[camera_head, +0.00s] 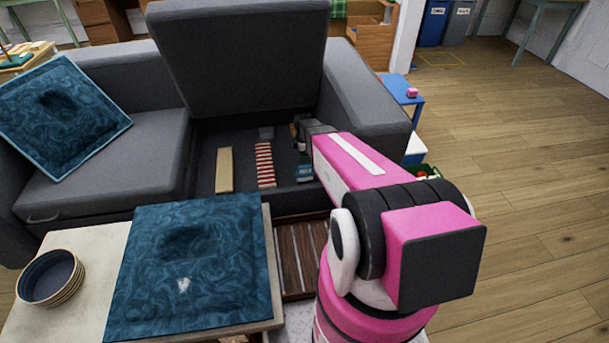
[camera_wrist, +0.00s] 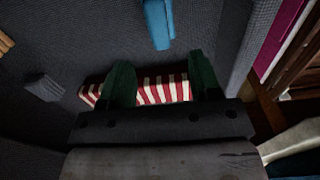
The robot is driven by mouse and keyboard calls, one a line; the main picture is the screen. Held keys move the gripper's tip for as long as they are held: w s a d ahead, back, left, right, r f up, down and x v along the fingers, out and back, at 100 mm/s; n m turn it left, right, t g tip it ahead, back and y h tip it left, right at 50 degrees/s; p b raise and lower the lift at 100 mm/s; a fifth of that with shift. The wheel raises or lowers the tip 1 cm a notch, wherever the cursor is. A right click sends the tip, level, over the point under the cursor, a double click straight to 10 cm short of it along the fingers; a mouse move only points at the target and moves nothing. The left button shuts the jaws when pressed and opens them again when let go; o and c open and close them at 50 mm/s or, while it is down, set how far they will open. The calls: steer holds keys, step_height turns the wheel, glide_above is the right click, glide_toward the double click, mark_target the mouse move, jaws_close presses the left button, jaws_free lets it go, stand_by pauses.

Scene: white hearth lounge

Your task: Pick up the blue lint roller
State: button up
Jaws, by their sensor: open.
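The blue lint roller (camera_wrist: 158,24) lies on the grey floor of the open sofa storage, at the top middle of the wrist view, partly cut off by the frame. In the head view a small blue shape (camera_head: 304,172), which looks like the same thing, shows below my arm's end. My gripper (camera_wrist: 161,78) is open, with its two green fingers apart and the roller beyond their tips. A red-and-white striped thing (camera_wrist: 165,90) shows between and behind the fingers; I cannot tell how far below them it is. The fingertips are not clear in the head view.
The storage also holds the striped thing (camera_head: 264,165), a beige block (camera_head: 224,170) and a small grey block (camera_wrist: 44,86). The raised seat lid (camera_head: 240,60) stands behind. The sofa's right arm (camera_head: 365,95) borders the storage. A table with a blue cushion (camera_head: 195,265) stands in front.

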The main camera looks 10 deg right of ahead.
mark_target(305, 166)
steer(key=f, duration=1)
steer(key=shift+w+d, duration=0.15)
steer(key=shift+d, duration=0.1)
jaws_close()
